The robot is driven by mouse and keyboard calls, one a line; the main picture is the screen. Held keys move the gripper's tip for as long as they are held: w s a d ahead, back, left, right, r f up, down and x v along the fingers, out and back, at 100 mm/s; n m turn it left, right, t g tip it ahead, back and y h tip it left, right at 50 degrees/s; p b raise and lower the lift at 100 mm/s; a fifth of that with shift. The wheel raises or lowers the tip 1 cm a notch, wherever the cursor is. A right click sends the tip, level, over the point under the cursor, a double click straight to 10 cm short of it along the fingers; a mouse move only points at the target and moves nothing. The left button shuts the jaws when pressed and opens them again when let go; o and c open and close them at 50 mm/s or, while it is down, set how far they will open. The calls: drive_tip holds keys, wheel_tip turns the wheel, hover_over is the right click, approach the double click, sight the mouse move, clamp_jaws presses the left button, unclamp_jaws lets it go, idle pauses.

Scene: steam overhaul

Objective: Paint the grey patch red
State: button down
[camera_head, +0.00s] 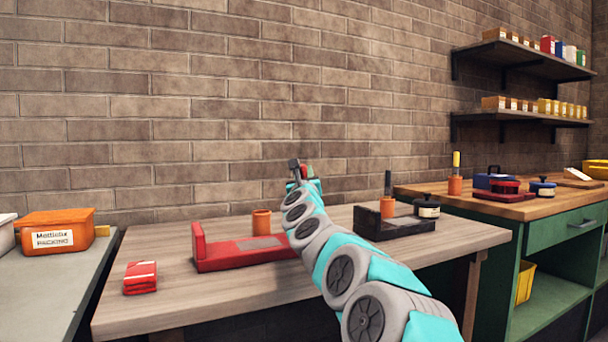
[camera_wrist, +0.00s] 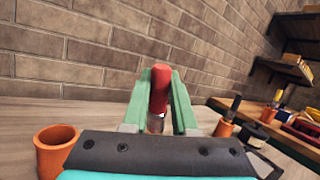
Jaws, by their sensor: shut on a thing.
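My gripper (camera_head: 303,172) is raised above the back of the wooden table. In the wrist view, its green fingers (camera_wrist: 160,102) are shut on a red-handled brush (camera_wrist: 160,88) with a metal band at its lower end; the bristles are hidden. In the head view only a bit of red shows at the fingers. A red L-shaped block (camera_head: 199,245) lies on the table, with a grey patch (camera_head: 258,243) on its flat top. My arm partly covers the block's right end. An orange cup (camera_head: 262,222) with no brush showing stands behind the block; it also shows in the wrist view (camera_wrist: 57,150).
A black block (camera_head: 372,222), an orange cup (camera_head: 387,207) with a black-handled brush and a dark tin (camera_head: 427,207) stand right of my arm. A red packet (camera_head: 140,278) lies front left. The brick wall is close behind.

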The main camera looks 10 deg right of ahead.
drive_tip(key=shift+f+b, duration=0.55)
idle(0.9)
drive_tip(key=shift+r+p, duration=2.8)
drive_tip(key=shift+r, duration=0.8)
